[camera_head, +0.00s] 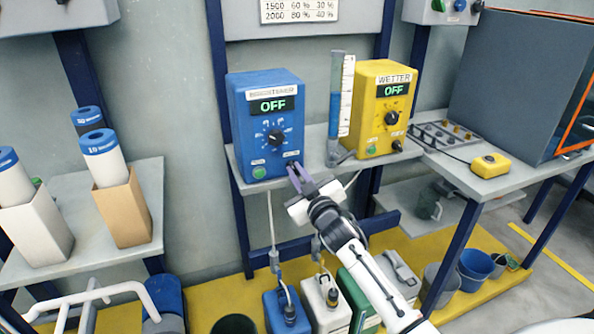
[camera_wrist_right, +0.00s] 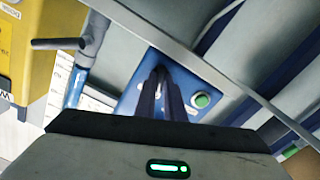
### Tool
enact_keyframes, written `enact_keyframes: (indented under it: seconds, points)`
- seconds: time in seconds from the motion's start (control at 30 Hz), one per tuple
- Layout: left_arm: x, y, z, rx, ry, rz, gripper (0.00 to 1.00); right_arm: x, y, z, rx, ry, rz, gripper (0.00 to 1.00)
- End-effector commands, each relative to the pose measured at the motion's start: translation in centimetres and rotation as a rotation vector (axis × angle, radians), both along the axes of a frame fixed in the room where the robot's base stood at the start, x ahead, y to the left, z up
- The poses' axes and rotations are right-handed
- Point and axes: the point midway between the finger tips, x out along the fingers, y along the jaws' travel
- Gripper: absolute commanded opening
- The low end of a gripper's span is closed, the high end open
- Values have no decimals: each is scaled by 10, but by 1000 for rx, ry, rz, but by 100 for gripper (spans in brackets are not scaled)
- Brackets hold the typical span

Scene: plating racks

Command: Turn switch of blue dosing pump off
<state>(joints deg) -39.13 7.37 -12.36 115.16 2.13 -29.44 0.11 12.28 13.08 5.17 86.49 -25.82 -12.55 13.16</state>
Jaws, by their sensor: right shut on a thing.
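The blue dosing pump (camera_head: 264,120) stands on a grey shelf (camera_head: 318,155). Its lit display (camera_head: 272,105) reads OFF. A black dial (camera_head: 275,137) is on its front, with a green button (camera_head: 259,172) at lower left. My right gripper (camera_head: 294,168) is at the lower right corner of that front, shut on the small switch there, which the fingers mostly hide. In the right wrist view the closed fingers (camera_wrist_right: 160,80) reach the blue pump face (camera_wrist_right: 185,78), beside the green button (camera_wrist_right: 202,100). My left gripper is not in view.
The yellow wetter pump (camera_head: 378,110) stands to the right, its display also OFF. A measuring cylinder with blue liquid (camera_head: 336,105) is between the pumps. A yellow control box (camera_head: 490,165) lies on the right bench. Several canisters (camera_head: 328,302) stand below.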

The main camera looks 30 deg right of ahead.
Motion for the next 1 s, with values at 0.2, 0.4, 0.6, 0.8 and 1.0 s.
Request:
enact_keyframes:
  seconds: [0.2,0.4,0.6,0.8,1.0]
  points:
    - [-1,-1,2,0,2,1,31,0,0,1,-122,27,1,0]
    - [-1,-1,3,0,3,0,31,0,1,1,-183,42,1,0]
    - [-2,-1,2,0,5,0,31,0,1,1,-207,47,1,0]
    - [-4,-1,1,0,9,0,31,0,1,1,-211,48,1,0]
    - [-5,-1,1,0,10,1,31,0,1,1,-211,48,1,16]
